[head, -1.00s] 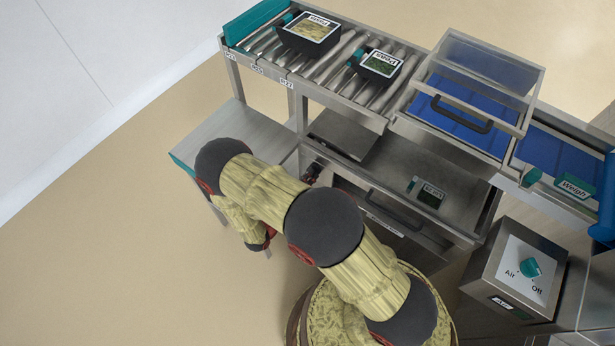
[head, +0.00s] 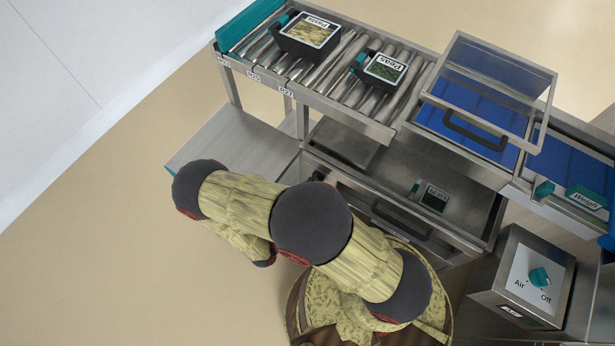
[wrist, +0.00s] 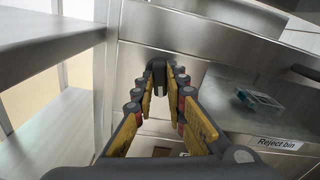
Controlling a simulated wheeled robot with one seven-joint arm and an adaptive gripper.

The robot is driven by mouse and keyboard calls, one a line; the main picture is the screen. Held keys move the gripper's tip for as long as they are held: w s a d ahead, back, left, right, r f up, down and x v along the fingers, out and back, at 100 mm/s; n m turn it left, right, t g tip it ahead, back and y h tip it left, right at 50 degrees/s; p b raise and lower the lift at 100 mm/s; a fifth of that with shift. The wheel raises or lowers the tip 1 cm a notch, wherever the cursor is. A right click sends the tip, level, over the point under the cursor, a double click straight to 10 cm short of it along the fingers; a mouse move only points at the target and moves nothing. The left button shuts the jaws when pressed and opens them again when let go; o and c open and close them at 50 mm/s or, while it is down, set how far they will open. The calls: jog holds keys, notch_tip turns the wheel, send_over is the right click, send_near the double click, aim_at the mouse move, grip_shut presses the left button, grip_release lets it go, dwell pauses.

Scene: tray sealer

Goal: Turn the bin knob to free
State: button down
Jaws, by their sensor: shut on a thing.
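The bin knob (wrist: 158,76) is a dark upright grip on the steel front panel in the wrist view, left of the "Reject bin" label (wrist: 279,143). My gripper (wrist: 160,88) has its fingertips on either side of it and is shut on it. Where the knob points is hard to read, as the fingers cover its surroundings. A small label below is mostly hidden by the gripper. In the head view my arm hides the knob and most of the gripper.
The reject bin's front has a dark handle (head: 400,220). Above it are the roller conveyor with a pasta tray (head: 308,36) and a peas tray (head: 384,70), and a clear hood (head: 490,80). An Air/Off dial box (head: 525,275) stands right. A steel shelf (head: 230,145) lies left.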

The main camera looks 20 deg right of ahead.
jog(key=m, duration=1.1)
jog(key=shift+s+f+m, duration=0.1)
jog(key=shift+m, duration=0.3)
dwell(0.3)
jog(key=c, duration=1.9)
grip_release()
jog(key=shift+o, duration=0.5)
jog(key=v, duration=1.2)
